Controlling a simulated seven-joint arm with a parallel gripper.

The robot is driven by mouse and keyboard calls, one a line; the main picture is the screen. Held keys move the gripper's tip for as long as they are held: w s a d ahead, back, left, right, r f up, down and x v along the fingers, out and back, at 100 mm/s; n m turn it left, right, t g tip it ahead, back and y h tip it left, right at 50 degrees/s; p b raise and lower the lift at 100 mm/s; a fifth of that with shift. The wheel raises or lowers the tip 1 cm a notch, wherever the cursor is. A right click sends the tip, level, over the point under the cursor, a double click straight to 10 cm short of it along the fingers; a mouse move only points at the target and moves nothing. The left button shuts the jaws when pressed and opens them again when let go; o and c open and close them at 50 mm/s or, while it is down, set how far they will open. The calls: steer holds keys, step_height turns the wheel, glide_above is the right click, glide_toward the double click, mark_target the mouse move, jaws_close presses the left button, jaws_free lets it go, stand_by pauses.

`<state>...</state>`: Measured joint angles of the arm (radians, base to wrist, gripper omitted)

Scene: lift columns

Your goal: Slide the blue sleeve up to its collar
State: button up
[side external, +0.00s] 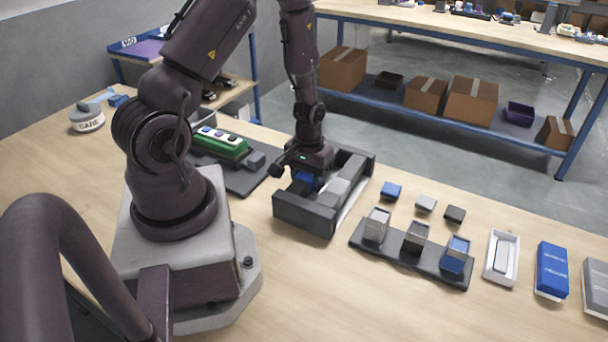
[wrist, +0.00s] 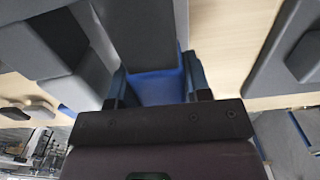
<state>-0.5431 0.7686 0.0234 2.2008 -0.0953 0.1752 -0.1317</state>
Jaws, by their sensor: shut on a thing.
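My gripper (side external: 304,175) reaches down into a dark grey open-topped frame (side external: 305,213) in the side view. It is shut on a blue block (side external: 303,185), which appears to be the blue sleeve. In the wrist view the blue sleeve (wrist: 158,88) sits between the two dark fingers, against a dark grey column (wrist: 140,35) that runs away from it. Most of the sleeve is hidden by my fingers and palm. I cannot make out the collar or the gap to it. A light grey block (side external: 337,190) lies beside the sleeve inside the frame.
A dark rack (side external: 400,258) with several short columns stands to the right, one with a blue part. Small loose blocks (side external: 426,204) lie behind it. Boxes, including a blue one (side external: 552,270), are at the far right.

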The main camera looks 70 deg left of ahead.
steer(key=shift+w+a, duration=1.95)
steer(key=o, duration=0.7)
steer(key=shift+c, duration=0.2)
steer(key=shift+r, duration=3.5)
